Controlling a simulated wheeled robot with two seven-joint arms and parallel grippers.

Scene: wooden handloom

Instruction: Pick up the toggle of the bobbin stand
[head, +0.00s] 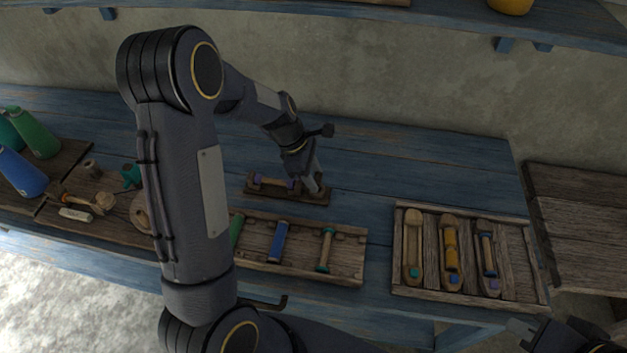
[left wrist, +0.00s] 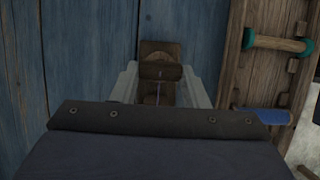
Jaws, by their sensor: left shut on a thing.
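The bobbin stand (head: 290,193) is a small dark wooden rack on the blue table, holding a bobbin with a purple end. My left gripper (head: 316,188) reaches down at the stand's right end. In the left wrist view, my left gripper's fingers (left wrist: 160,88) flank a wooden toggle (left wrist: 160,71) on the stand (left wrist: 160,50) and are shut on it. The fingers hide the toggle in the head view. My right gripper (head: 540,338) is only partly in view at the bottom right, and its jaws are unclear.
A rack with green, blue and wooden bobbins (head: 345,262) lies in front of the stand. A tray with several shuttles (head: 400,292) is at the right. Spools and cones (head: 38,135) stand at the left. The blue table (head: 420,165) is clear behind and right of the stand.

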